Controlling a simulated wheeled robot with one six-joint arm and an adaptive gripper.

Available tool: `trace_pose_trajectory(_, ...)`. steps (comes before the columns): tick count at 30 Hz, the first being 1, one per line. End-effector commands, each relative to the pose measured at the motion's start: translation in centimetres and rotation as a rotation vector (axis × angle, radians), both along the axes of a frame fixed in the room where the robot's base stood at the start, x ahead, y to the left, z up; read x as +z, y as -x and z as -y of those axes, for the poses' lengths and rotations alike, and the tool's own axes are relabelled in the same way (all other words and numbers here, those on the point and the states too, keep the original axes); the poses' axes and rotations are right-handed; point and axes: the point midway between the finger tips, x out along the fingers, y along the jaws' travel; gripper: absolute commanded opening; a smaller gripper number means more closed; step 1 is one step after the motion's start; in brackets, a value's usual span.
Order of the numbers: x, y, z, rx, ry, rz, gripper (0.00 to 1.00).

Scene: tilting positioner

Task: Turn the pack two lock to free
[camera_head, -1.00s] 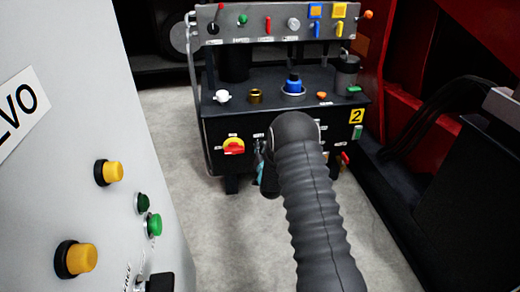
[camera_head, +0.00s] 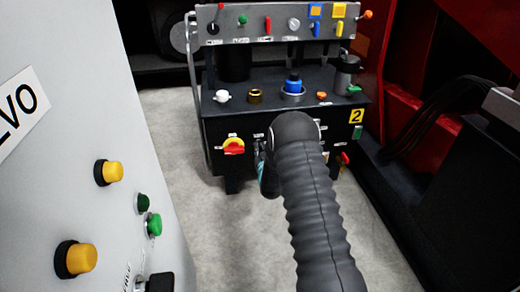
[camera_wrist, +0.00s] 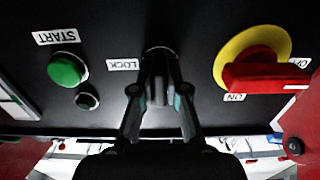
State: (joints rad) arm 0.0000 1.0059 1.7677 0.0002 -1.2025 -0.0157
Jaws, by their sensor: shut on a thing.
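The pack with the yellow 2 plate (camera_head: 356,116) stands ahead in the head view. Its dark front face shows upside down in the wrist view. The lock, a round dark fitting (camera_wrist: 160,52) next to the LOCK label (camera_wrist: 123,64), is at the middle of the wrist view. My gripper (camera_wrist: 159,92) is shut on the lock's narrow grip, with a finger on each side. The fingers hide much of the grip, so its exact angle is unclear. In the head view my arm hides most of the gripper and the lock.
A red handle on a yellow disc (camera_wrist: 260,72) is close on one side of the lock. A green START button (camera_wrist: 67,69) is on the other. A grey cabinet with yellow buttons (camera_head: 82,258) stands near left. Red and black structure (camera_head: 420,130) bounds the right.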

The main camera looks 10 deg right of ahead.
Motion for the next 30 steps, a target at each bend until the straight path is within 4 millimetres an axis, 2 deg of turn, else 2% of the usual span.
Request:
trace_pose_trajectory(5,0.1,0.0,0.0,0.001,0.001,0.001,0.00)
trace_pose_trajectory(6,0.1,0.0,0.0,0.001,0.001,0.001,0.15)
trace_pose_trajectory(9,0.1,0.0,0.0,0.001,0.001,0.001,0.39)
trace_pose_trajectory(18,0.0,0.0,0.0,0.000,0.000,0.000,0.39)
trace_pose_trajectory(22,0.0,0.8,0.0,0.000,0.000,-0.001,0.39)
trace_pose_trajectory(26,0.0,2.6,0.0,0.000,0.000,-0.002,0.39)
trace_pose_trajectory(30,0.0,5.4,0.0,0.001,0.000,-0.002,0.39)
